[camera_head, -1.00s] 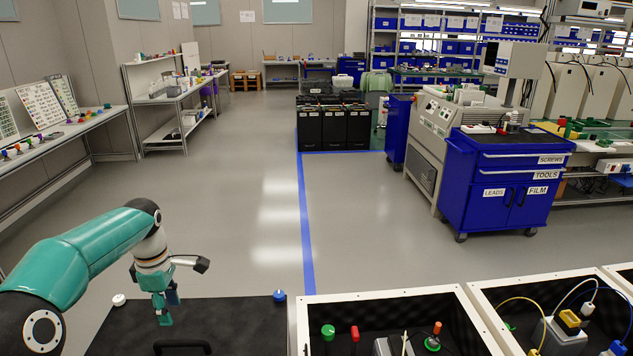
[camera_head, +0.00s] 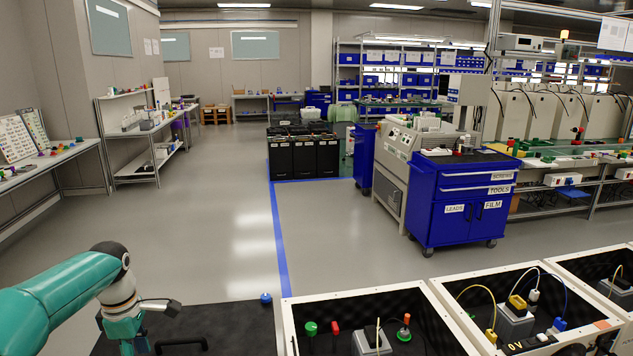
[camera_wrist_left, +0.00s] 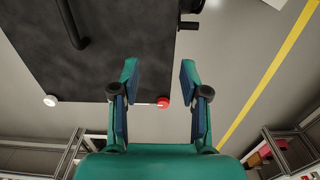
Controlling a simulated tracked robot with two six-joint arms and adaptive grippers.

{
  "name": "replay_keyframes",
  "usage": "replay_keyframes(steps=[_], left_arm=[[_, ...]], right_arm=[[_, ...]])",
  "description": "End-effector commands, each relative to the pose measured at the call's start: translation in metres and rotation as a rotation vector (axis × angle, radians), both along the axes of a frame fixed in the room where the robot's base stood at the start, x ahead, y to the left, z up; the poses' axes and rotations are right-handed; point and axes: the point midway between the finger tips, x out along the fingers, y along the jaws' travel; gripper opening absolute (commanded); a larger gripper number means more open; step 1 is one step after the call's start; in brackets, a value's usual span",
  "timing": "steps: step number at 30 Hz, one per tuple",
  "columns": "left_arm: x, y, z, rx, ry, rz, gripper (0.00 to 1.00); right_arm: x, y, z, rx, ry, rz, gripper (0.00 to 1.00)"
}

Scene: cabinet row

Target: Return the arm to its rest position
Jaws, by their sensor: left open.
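My left arm (camera_head: 60,292) is teal and reaches in from the lower left in the head view. My left gripper (camera_head: 131,343) hangs downward near the left part of a black panel (camera_head: 235,325), partly cut off by the picture's lower edge. In the left wrist view the left gripper (camera_wrist_left: 158,72) is open, with two teal, blue-padded fingers apart and nothing held between them. My right gripper is not in view.
The panel carries a black handle (camera_head: 182,345) and a blue knob (camera_head: 265,298). White-rimmed bays (camera_head: 425,288) with plugs and cables lie to the right. A blue tool cabinet (camera_head: 462,205) stands beyond; the floor ahead (camera_head: 200,230) is open.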

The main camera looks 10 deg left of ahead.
Motion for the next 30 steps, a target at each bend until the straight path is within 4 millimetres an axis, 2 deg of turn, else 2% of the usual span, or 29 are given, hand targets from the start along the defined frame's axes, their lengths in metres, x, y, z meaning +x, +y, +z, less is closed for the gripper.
replay_keyframes(steps=[1, 11, 17, 20, 23, 24, 27, 30], left_arm=[[0.001, -0.009, -0.012, -0.010, 0.025, -0.019, 0.45], [-0.023, -0.062, -0.080, -0.085, 0.189, -0.115, 0.45], [-0.048, -0.112, -0.138, -0.163, 0.261, -0.240, 0.45], [-0.072, -0.149, -0.179, -0.231, 0.286, -0.363, 0.45], [-0.109, -0.195, -0.223, -0.323, 0.283, -0.535, 0.45], [-0.127, -0.213, -0.239, -0.361, 0.271, -0.611, 0.45], [-0.177, -0.257, -0.273, -0.450, 0.207, -0.815, 0.45], [-0.220, -0.287, -0.291, -0.497, 0.105, -1.013, 0.45]], right_arm=[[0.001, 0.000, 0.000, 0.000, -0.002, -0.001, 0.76], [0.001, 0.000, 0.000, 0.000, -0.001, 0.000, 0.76], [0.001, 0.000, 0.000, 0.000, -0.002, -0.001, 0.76], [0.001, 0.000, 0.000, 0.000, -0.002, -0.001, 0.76], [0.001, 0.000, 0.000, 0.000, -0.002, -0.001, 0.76], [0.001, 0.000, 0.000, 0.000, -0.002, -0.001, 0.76], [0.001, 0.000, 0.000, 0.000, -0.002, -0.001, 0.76], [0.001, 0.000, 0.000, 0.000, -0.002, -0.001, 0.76]])
